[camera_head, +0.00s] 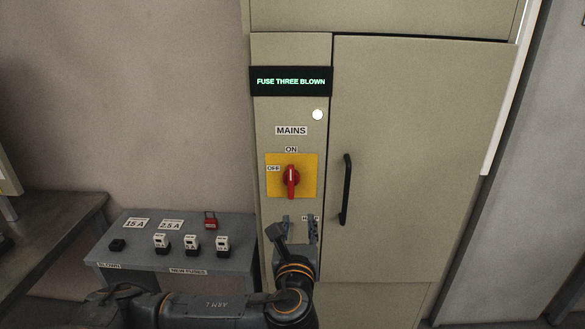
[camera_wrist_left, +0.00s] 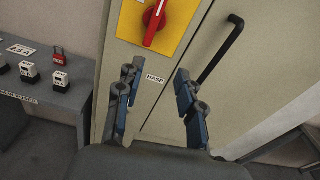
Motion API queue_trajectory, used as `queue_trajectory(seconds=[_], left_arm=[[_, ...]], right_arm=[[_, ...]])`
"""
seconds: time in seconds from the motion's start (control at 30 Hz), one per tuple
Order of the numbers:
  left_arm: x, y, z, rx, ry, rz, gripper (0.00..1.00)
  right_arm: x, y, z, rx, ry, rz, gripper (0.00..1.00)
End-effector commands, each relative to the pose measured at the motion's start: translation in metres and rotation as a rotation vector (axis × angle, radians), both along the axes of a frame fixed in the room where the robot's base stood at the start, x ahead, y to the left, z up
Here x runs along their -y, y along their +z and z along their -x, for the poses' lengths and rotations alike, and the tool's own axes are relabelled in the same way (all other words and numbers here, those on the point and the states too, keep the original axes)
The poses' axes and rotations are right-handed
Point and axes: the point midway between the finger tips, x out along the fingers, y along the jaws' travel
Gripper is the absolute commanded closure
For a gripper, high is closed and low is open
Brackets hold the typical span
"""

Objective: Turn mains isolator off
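The mains isolator is a red rotary handle (camera_head: 291,181) on a yellow plate (camera_head: 309,165) on the beige cabinet. The handle stands vertical, in line with the ON label (camera_head: 291,149); the OFF label (camera_head: 273,168) is to its left. My left gripper (camera_head: 299,221) is just below the yellow plate, fingers pointing up, apart and empty. In the left wrist view the fingers (camera_wrist_left: 155,88) are spread on both sides of the HASP label, and the red handle (camera_wrist_left: 154,22) is above them, not touched. My right gripper is not in view.
A black door handle (camera_head: 346,190) is right of the isolator. A display (camera_head: 291,82) reads FUSE THREE BLOWN. A grey bench (camera_head: 130,241) at left holds several fuses and a red padlock (camera_head: 210,220). A round white light (camera_head: 317,115) is above the isolator.

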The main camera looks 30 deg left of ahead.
Motion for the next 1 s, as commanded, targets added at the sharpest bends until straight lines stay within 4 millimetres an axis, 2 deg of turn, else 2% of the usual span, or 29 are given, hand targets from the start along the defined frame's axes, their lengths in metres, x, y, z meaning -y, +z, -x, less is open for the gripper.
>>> queue_trajectory(seconds=[0.03, 0.1, 0.27, 0.43, 0.8, 1.0], left_arm=[[0.000, 0.023, 0.010, 0.012, 0.000, -0.044, 0.62], [-0.001, 0.038, 0.021, 0.016, 0.005, -0.088, 0.62], [-0.006, 0.050, 0.024, 0.018, 0.014, -0.126, 0.62], [-0.020, 0.052, 0.003, 0.016, 0.018, -0.125, 0.62], [-0.060, 0.052, -0.063, 0.017, 0.016, -0.122, 0.62], [-0.071, 0.050, -0.084, 0.016, 0.013, -0.120, 0.62]], right_arm=[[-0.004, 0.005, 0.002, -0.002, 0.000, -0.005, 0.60], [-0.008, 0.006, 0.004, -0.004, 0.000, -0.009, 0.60], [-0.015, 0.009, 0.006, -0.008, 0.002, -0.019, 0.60], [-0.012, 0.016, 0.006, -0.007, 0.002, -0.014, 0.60], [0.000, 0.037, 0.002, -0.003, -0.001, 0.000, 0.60], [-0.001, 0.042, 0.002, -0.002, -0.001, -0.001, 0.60]])
